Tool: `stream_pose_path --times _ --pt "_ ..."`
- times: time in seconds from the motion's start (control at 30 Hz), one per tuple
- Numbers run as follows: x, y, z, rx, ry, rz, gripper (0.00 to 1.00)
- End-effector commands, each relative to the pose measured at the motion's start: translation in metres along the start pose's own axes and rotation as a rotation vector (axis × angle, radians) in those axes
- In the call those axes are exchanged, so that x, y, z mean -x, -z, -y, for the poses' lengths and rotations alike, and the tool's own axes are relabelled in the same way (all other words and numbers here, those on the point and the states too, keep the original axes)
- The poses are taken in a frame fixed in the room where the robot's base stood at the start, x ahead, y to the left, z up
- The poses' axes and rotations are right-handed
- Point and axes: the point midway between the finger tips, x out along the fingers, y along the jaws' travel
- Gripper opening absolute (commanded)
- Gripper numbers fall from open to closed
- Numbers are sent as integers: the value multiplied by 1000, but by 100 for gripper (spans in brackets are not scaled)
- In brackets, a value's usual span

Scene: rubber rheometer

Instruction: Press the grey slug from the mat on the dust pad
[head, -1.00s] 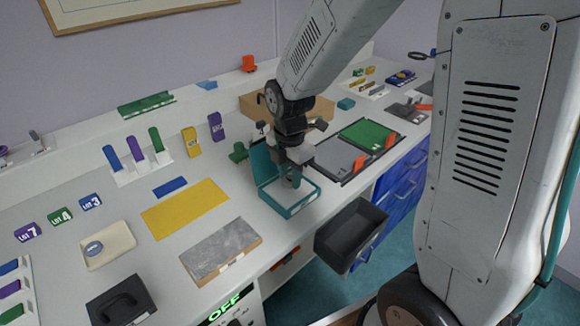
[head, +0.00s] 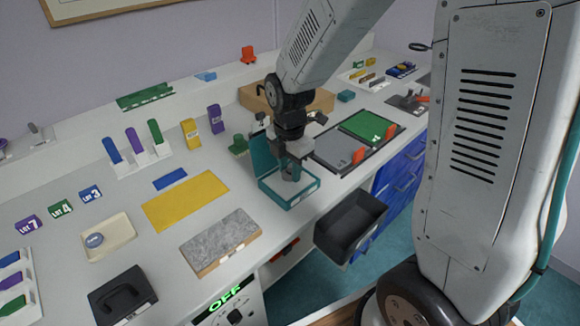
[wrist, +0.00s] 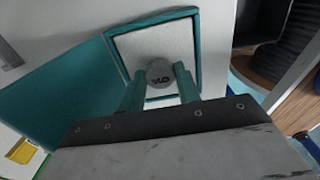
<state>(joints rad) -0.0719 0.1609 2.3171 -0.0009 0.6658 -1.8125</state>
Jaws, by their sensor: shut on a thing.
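My gripper (wrist: 160,82) is shut on the grey slug (wrist: 159,73), a round disc with dark marks on its face, between the teal fingertips. In the wrist view the slug shows in front of the white pad (wrist: 172,42) of an open teal box. In the head view my gripper (head: 291,174) points down into this teal box (head: 289,205), whose lid stands open at the left. I cannot tell whether the slug touches the pad. The yellow mat (head: 185,203) lies to the left with nothing on it.
A grey stone slab (head: 221,242) lies in front of the yellow mat. A black open bin (head: 350,225) sits at the bench's front edge, right of the box. Grey and green panels (head: 368,132) lie to the right. A cream tray (head: 108,240) holds a blue-grey disc.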

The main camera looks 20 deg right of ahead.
Motion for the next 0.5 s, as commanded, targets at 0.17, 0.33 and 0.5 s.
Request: stream_pose_path --times 0.17,0.33,0.5 --pt "-2 0 0 0 0 0 11" --pt "-4 0 0 0 0 0 11" --pt "-6 0 0 0 0 0 11"
